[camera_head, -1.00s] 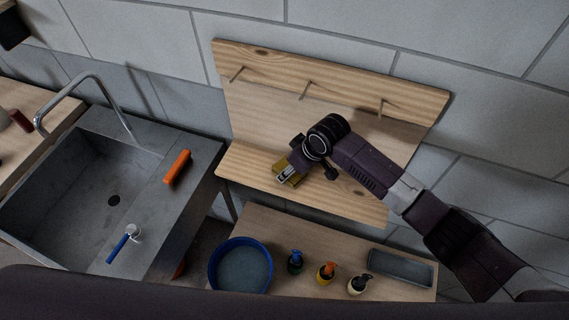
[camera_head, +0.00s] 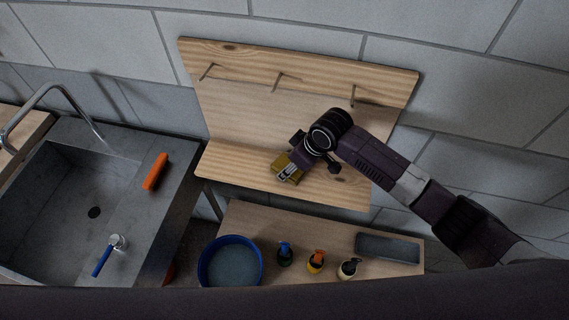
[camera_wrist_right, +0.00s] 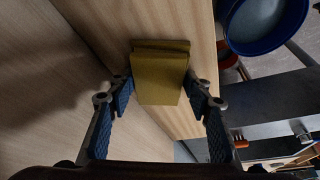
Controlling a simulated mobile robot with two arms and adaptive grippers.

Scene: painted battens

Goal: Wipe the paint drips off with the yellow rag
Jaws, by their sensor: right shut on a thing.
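The yellow rag (camera_head: 287,169) is a folded block at the lower batten (camera_head: 225,170) of the wooden board. My right gripper (camera_head: 291,170) is shut on it. In the right wrist view, the rag (camera_wrist_right: 160,75) sits between the blue-padded fingers of my right gripper (camera_wrist_right: 163,100), close over the pale wood batten (camera_wrist_right: 195,30). I cannot tell whether the rag touches the wood. No paint drips can be made out; the arm and rag cover part of the batten. My left gripper is not in view.
A blue basin (camera_head: 230,262), several small bottles (camera_head: 316,261) and a grey tray (camera_head: 388,247) stand on the low bench. An orange-handled brush (camera_head: 156,171) lies by the sink (camera_head: 50,200). Pegs (camera_head: 279,80) stick out of the upper batten.

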